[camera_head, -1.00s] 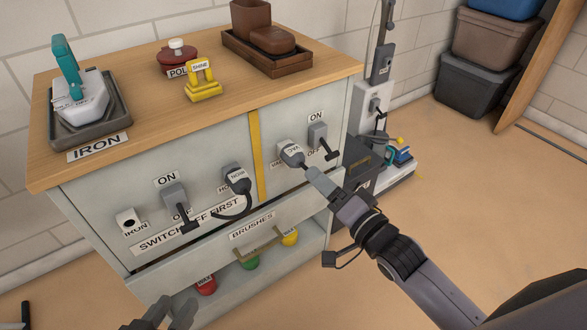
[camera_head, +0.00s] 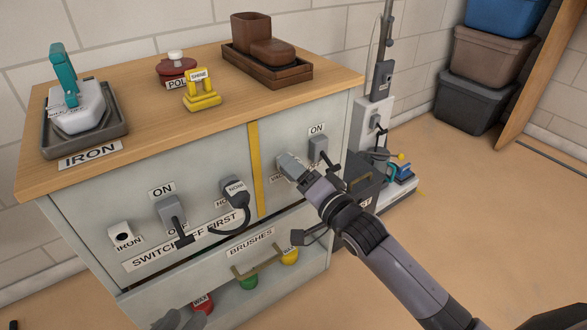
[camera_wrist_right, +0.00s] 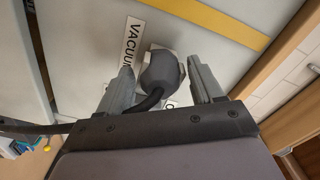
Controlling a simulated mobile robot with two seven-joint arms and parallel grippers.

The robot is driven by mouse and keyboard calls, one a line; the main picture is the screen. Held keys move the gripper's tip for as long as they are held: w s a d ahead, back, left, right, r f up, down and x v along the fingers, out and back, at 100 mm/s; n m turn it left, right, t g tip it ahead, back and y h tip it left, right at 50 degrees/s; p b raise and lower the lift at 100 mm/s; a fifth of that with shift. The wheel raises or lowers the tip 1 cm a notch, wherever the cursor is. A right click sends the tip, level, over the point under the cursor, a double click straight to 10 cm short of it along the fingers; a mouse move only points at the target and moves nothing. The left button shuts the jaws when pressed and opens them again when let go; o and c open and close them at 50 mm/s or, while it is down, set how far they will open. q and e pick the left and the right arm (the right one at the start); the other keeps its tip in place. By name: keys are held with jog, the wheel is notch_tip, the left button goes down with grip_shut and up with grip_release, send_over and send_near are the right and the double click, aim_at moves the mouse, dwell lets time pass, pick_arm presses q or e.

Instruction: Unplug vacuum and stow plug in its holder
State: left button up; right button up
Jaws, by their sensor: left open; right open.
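The vacuum plug (camera_wrist_right: 162,72), grey with a dark cord, sits at the socket marked VACUUM on the cabinet front. In the right wrist view it lies between the two fingers of my right gripper (camera_wrist_right: 166,85), which is open with visible gaps on both sides. In the head view my right gripper (camera_head: 292,168) covers most of the plug. The switch (camera_head: 319,150) right of it has its lever pointing down, away from the ON label. The upright vacuum (camera_head: 381,75) stands beyond the cabinet's right side; I cannot make out the plug holder. My left gripper (camera_head: 180,321) is open, partly cut off at the bottom edge.
Another switch (camera_head: 172,213) and the iron socket (camera_head: 121,236) are further left.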

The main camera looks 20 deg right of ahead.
jog(key=c, duration=1.1)
jog(key=shift+c, duration=0.2)
jog(key=shift+s+d+p, duration=0.25)
jog(key=shift+s+p, duration=0.4)
jog(key=shift+p+v, duration=0.8)
jog(key=shift+v, duration=0.4)
